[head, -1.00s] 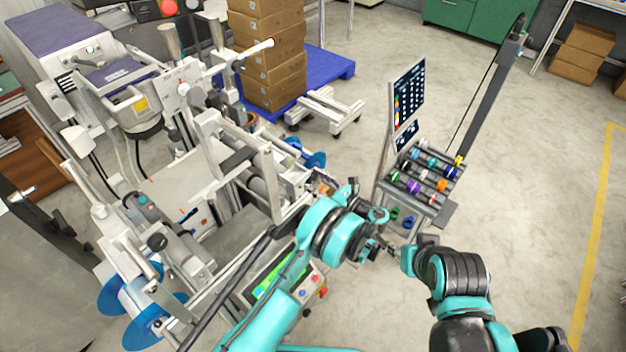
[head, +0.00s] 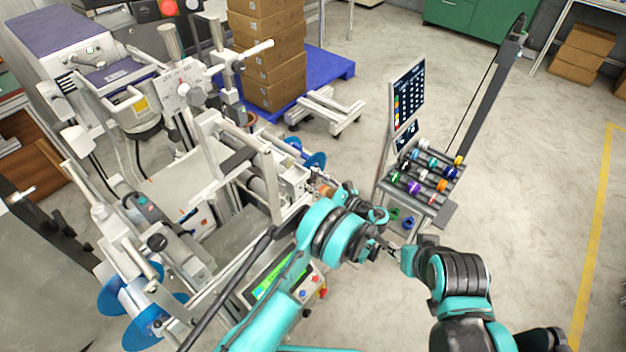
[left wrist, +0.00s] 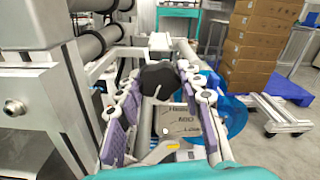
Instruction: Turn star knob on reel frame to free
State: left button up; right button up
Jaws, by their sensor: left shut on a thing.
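The black star knob (left wrist: 158,76) is in the left wrist view, between the fingertips of my left gripper (left wrist: 161,82), which is shut on it. A grey plate (left wrist: 182,122) with dark lettering and a yellow pointer (left wrist: 160,152) shows between the fingers; I cannot read the setting clearly. In the head view my left arm reaches to the right end of the reel frame (head: 262,150), and the arm hides the knob. My right gripper (head: 388,249) is low at the centre, away from the frame; its jaws are too small to judge.
Blue reels (head: 150,325) sit on the machine. A rack of coloured rolls (head: 428,178) with a screen (head: 407,92) stands right of my left arm. Stacked cartons (head: 272,55) stand on a blue pallet (head: 330,68) behind. The floor at right is open.

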pick_arm(q)
jog(key=o, duration=1.2)
jog(key=shift+c, duration=0.2)
jog(key=v, duration=0.7)
jog(key=shift+d, duration=0.15)
jog(key=shift+s, duration=0.15)
